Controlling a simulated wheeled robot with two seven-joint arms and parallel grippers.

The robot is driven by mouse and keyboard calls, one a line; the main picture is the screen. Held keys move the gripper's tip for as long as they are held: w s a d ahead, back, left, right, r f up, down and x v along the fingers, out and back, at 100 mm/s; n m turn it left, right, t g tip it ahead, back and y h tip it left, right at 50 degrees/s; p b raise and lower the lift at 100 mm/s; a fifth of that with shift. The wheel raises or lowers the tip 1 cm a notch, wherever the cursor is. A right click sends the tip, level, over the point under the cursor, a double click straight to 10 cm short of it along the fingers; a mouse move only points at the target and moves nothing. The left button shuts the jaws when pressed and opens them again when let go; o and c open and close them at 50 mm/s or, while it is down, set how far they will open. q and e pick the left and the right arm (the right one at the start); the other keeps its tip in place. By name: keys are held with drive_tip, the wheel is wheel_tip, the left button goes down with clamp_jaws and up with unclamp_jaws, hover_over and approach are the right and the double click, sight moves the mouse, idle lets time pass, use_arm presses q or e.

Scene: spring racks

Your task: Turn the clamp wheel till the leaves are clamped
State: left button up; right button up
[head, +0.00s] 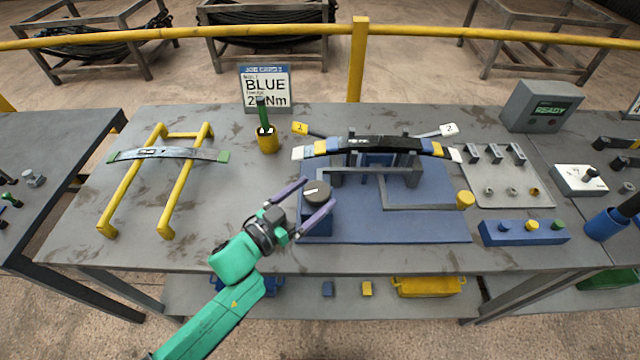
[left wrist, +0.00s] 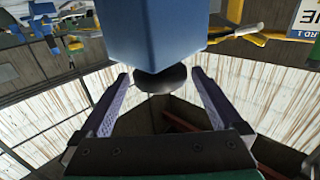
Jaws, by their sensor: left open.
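The clamp wheel (head: 316,189) is a dark round knob with a white mark, on top of a blue block (head: 317,225) at the fixture's front left corner. My left gripper (head: 314,194) is open, its purple fingers on either side of the wheel. In the left wrist view the wheel (left wrist: 162,79) shows between the fingers (left wrist: 160,77), with a gap visible at each side. The leaves (head: 376,144) lie stacked as a dark arched bundle with blue, yellow and white ends, across the grey clamp supports (head: 345,178). Contact between clamp and leaves is too small to tell. My right gripper is not in view.
A yellow-capped lever (head: 465,199) reaches out at the fixture's right. A yellow stand (head: 127,196) bearing a single leaf is at the left. A job card (head: 266,88) reads BLUE. A READY box (head: 541,106) stands back right. Bare table lies left of the blue fixture base (head: 420,228).

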use_arm(q)
drive_tip(key=shift+x, duration=0.95)
drive_tip(key=shift+w+d, duration=0.15)
drive_tip(key=shift+r, duration=0.1)
drive_tip(key=c, duration=1.2)
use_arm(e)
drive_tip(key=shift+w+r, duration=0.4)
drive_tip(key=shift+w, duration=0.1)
